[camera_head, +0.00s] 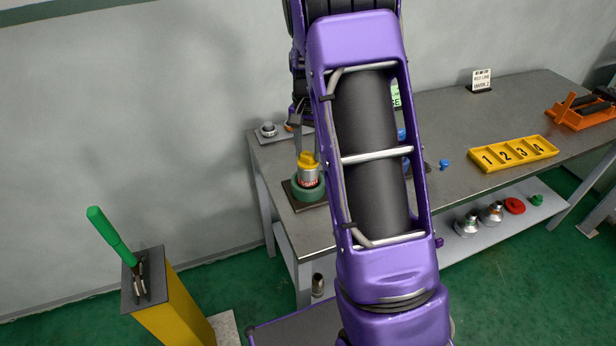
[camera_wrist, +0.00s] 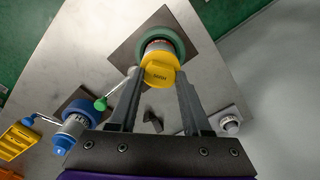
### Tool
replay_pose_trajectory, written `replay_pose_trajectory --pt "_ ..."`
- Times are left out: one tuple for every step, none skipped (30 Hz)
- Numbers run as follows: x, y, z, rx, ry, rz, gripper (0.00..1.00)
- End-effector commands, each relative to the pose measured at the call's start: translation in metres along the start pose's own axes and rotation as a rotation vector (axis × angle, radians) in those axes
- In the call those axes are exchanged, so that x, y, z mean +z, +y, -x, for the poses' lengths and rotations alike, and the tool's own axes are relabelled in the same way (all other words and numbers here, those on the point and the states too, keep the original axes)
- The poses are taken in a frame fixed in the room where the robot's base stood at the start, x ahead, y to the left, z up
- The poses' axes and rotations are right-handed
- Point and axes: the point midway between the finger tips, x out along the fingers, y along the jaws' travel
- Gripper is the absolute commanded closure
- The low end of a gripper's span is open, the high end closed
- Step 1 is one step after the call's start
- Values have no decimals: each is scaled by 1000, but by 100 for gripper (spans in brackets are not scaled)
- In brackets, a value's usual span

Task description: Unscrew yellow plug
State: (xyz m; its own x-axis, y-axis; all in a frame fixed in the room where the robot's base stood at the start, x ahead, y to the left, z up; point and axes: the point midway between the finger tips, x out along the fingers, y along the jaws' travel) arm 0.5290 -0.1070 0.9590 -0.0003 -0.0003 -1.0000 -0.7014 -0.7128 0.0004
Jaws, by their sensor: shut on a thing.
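The yellow plug (camera_head: 307,160) sits on top of a metal pipe fitting (camera_head: 309,174) with red markings, upright in a round green vise (camera_head: 309,191) on a dark plate at the table's left end. In the wrist view the yellow plug (camera_wrist: 158,70) lies between my fingertips, with the green vise (camera_wrist: 174,37) behind it. My gripper (camera_wrist: 160,77) is shut on the plug from above. In the head view my own arm hides part of the table and much of my gripper. The plug's thread is hidden.
A blue plug (camera_wrist: 63,143) in a blue vise stands nearby, with a green-knobbed lever (camera_wrist: 100,104) close to my left finger. A numbered yellow tray (camera_head: 513,153) and an orange device (camera_head: 582,110) lie farther right.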

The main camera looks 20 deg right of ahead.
Motion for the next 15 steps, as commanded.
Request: replay_pose_trajectory --pt "0 0 0 -1 0 54 100" --pt "0 0 0 -1 0 98 100" --pt "0 0 0 -2 0 159 100" --pt "0 1 0 -1 0 205 100" --pt "0 1 0 -1 0 252 100" --pt "0 0 0 -1 0 312 100" --pt "0 0 0 -1 0 357 100" --pt "0 0 0 -1 0 401 100" --pt "0 0 0 -1 0 462 100" --pt "0 0 0 -1 0 506 100" --pt "0 0 1 -2 0 550 100" --pt "0 1 1 -1 0 610 100" --pt "0 0 1 -1 0 655 100" --pt "0 0 1 -1 0 700 100" --pt "0 0 1 -2 0 759 100"
